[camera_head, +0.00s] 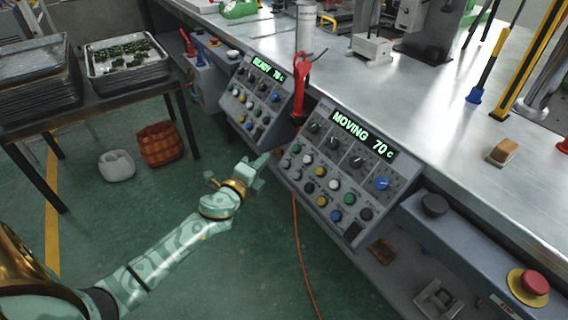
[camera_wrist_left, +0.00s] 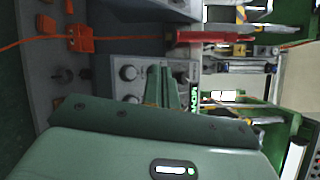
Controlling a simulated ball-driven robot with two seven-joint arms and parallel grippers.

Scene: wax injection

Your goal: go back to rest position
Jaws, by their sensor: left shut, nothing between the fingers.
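My left gripper (camera_head: 256,170) is shut and empty. In the head view it is in front of the control panels, near the left edge of the nearer one, with a visible gap that I cannot measure. The nearer control panel (camera_head: 322,215) has coloured buttons and knobs, and its green display (camera_head: 358,135) reads "MOVING 70 c". In the left wrist view the gripper fingers (camera_wrist_left: 160,87) show shut together, with the panel (camera_wrist_left: 125,75) behind them. My right gripper is in neither view.
A farther panel (camera_head: 240,100) reads "READY 70". A metal workbench (camera_head: 440,130) runs along the right, with a red emergency button (camera_head: 535,282) below it. A table with trays (camera_head: 125,62) stands at the left, with baskets (camera_head: 160,143) on the floor. The green floor (camera_head: 250,270) in front is clear.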

